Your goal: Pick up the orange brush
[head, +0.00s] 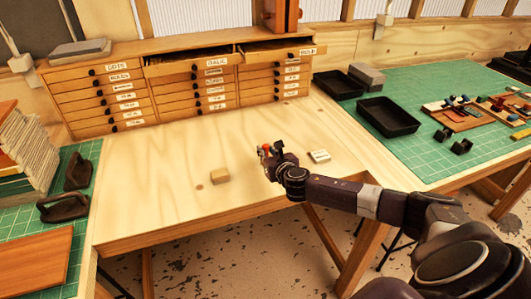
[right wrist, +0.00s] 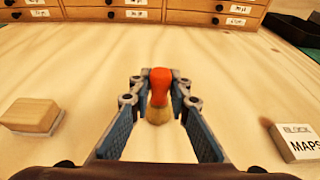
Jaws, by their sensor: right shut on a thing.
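The orange brush (right wrist: 160,86) has an orange handle on top and tan bristles below, and stands about upright in the right wrist view. My right gripper (right wrist: 160,100) is around it, with a finger on each side, shut on the brush. In the head view my right gripper (head: 270,151) is over the middle of the wooden table, and only a little orange shows between its fingers. Whether the bristles touch the table is hard to tell. My left gripper is not in view.
A small wooden block (head: 220,176) lies left of my right gripper and a labelled box (head: 319,156) lies right. A drawer cabinet (head: 185,88) stands behind, some top drawers partly open. Black trays (head: 388,116) sit on the green mat (head: 440,85). The table's front left is clear.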

